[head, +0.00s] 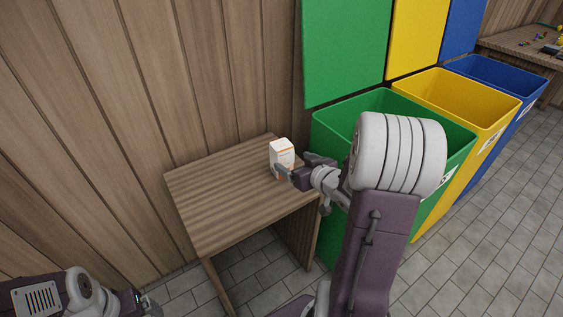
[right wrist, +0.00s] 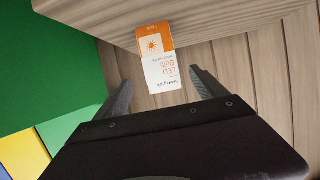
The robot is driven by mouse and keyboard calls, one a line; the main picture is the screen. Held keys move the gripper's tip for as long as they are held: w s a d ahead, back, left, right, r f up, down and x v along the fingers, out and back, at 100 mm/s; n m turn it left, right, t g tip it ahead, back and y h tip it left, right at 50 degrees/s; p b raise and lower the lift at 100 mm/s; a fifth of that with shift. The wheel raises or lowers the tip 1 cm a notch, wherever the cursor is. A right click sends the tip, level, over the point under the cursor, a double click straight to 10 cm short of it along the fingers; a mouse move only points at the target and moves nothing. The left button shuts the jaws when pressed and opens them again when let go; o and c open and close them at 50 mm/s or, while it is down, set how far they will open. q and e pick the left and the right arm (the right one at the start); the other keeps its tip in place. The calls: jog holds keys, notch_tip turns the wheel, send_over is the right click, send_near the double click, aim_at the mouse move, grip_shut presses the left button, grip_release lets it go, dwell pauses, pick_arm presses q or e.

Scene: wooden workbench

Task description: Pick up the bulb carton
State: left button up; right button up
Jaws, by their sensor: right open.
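The bulb carton (head: 283,152) is a small white box with orange panels, standing upright near the back right corner of the wooden table. In the right wrist view its printed face (right wrist: 160,63) shows orange bands and "LED Bulb" lettering upside down. My right gripper (head: 291,166) is open at the carton, low on its near side. In the right wrist view the two fingers of the right gripper (right wrist: 160,79) are apart, one on each side of the carton's lower part, with gaps visible. Part of my left arm shows at the lower left; its fingers cannot be made out.
The wooden table (head: 215,205) is otherwise bare. A green bin (head: 335,122) stands close to its right, with a yellow bin (head: 460,85) and a blue bin (head: 500,72) beyond. A wood-plank wall (head: 130,110) rises behind the table. Another bench (head: 515,42) stands far right.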

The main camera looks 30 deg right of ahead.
aim_at(287, 160)
jog(key=b+x, duration=0.1)
jog(key=x, duration=0.2)
jog(key=shift+f, duration=0.2)
jog(key=b+x, duration=0.2)
jog(key=x, duration=0.2)
jog(key=shift+w+a+f, duration=0.1)
jog(key=shift+w+f, duration=0.1)
jog(key=shift+w, duration=0.35)
jog(key=shift+r, duration=0.1)
jog(key=c, duration=1.4)
